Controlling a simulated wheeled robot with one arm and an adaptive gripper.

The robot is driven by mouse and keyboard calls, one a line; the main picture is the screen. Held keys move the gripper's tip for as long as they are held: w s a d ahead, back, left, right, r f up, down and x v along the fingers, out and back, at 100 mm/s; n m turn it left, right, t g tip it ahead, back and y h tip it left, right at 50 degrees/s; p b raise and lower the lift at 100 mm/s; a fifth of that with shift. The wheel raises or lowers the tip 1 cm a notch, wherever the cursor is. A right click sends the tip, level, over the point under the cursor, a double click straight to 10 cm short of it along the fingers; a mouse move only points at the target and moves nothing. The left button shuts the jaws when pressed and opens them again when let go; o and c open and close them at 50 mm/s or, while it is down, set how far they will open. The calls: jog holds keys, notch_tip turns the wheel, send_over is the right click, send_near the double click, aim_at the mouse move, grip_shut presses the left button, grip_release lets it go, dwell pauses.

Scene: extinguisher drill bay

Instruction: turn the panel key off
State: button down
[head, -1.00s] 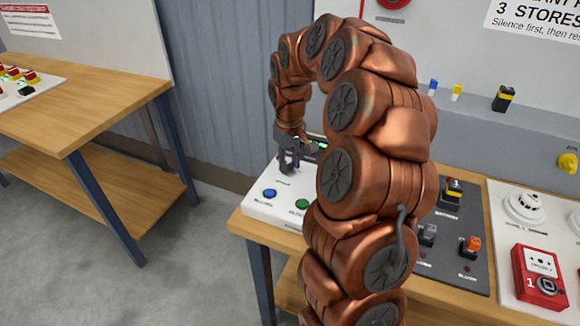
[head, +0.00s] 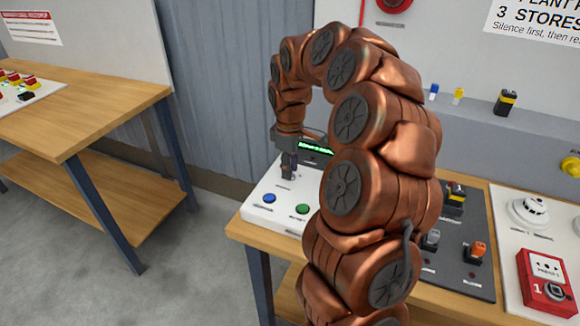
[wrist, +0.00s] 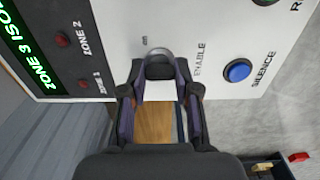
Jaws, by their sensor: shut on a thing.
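The white control panel (head: 262,211) stands on the wooden bench, partly hidden behind my arm. My gripper (head: 289,176) points down at the panel beside the lit green display. In the wrist view my gripper (wrist: 160,82) has its two fingers on either side of the dark panel key (wrist: 159,71), shut on it. A silver ring (wrist: 158,52) shows around the key's far side. The word ENABLE is printed beside the key. The fingers cover part of the key, so I cannot tell its exact angle.
A blue SILENCE button (wrist: 237,70) sits near the key, and a green button (head: 303,209) is beside it. The lit display (wrist: 20,45) has red zone lamps (wrist: 62,40) next to it. A dark switch board (head: 468,275) and a red call point (head: 545,284) lie to the right.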

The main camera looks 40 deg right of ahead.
dwell(0.3)
jog(key=c, duration=0.8)
grip_release()
jog(key=shift+c, duration=0.2)
notch_tip(320, 180, up, 12)
